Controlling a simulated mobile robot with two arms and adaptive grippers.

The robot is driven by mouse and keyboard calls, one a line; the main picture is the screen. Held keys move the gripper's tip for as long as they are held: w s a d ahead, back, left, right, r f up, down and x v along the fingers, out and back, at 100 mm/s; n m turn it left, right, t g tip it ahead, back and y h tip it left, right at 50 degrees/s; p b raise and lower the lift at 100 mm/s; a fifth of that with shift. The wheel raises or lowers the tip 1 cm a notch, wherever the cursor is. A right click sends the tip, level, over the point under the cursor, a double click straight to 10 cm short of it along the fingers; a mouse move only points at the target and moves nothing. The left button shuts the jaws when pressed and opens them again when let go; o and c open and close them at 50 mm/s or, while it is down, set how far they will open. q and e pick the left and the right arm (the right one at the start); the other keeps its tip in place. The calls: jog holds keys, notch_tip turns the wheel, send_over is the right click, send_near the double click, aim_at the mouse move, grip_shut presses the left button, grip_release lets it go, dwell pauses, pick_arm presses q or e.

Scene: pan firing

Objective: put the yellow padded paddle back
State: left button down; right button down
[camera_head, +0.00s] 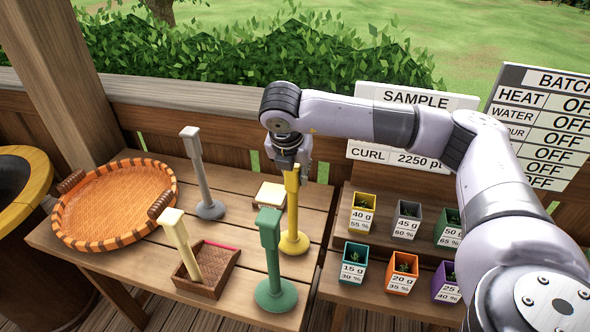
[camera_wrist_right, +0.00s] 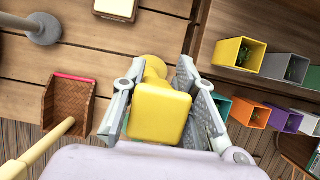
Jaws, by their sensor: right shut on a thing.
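The yellow padded paddle (camera_head: 292,205) stands upright over a round yellow base (camera_head: 294,243) on the wooden table. My right gripper (camera_head: 289,165) is shut on the upper end of the paddle from above. In the right wrist view the paddle's square yellow top (camera_wrist_right: 158,114) sits between the two fingers of the gripper (camera_wrist_right: 160,100). The round yellow base shows partly behind it. Whether the paddle's lower end rests fully on the base is hard to tell. My left gripper is not in view.
A green paddle (camera_head: 273,262) stands close in front, a grey one (camera_head: 202,180) further left. A cream paddle (camera_head: 178,238) leans in a brown box (camera_head: 220,272). A small cream block (camera_head: 270,194) lies beside the yellow paddle. An orange basket (camera_head: 115,205) is left; several labelled pots (camera_head: 361,220) stand right.

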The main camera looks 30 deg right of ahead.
jog(key=c, duration=1.3)
grip_release()
jog(key=shift+p, duration=0.55)
jog(key=b+v, duration=0.4)
jog(key=shift+s+a+r, duration=0.15)
jog(key=shift+s+a, duration=0.1)
jog(key=p+v, duration=0.1)
jog(key=v, duration=1.1)
jog(key=shift+s+r, duration=0.15)
jog(key=shift+r, duration=0.1)
